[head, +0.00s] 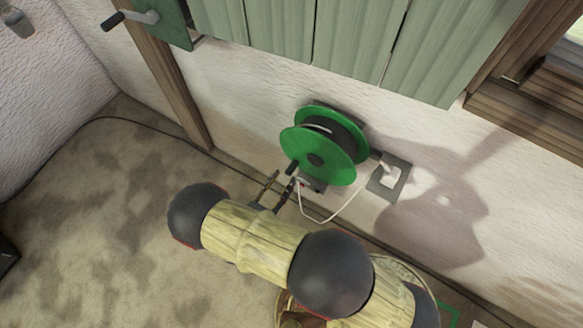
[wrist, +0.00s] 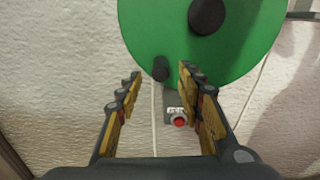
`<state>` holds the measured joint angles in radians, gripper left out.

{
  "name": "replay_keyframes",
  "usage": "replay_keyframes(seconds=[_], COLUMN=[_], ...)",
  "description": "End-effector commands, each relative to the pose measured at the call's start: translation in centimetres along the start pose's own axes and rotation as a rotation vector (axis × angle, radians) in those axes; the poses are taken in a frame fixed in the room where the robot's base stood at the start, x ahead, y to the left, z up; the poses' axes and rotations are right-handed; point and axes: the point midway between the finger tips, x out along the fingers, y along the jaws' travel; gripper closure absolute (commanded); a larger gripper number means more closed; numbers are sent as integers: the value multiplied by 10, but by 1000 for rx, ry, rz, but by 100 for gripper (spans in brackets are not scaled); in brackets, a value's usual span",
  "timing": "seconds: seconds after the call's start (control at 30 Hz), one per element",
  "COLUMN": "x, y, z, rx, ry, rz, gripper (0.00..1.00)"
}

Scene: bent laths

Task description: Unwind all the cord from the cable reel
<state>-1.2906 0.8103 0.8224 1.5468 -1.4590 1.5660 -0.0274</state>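The cable reel (head: 345,172) is a green-flanged drum mounted on the wall, with a dark winding between its flanges. Its green face also fills the top of the wrist view (wrist: 240,45). A black crank handle (head: 292,167) sticks out near the rim; in the wrist view the handle (wrist: 160,69) shows between my fingertips. A pale cord (head: 336,215) hangs in a loop below the reel. My gripper (head: 282,181) is open and points at the reel's lower edge. No contact between fingers and handle shows.
A grey box with a red button (wrist: 179,121) sits under the reel. A wall socket plate (head: 401,183) is at its right. Green shutters (head: 350,40) hang above. Another crank (head: 130,18) is at upper left.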

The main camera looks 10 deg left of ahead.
Motion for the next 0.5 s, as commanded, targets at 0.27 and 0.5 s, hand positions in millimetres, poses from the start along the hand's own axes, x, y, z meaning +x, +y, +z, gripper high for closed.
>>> replay_keyframes(seconds=[0.27, 0.5], x=[42, 59], y=[-1, -1], z=[-2, 0], rx=[2, 2], ry=[0, 0], rz=[-5, -1], gripper=[62, 62])
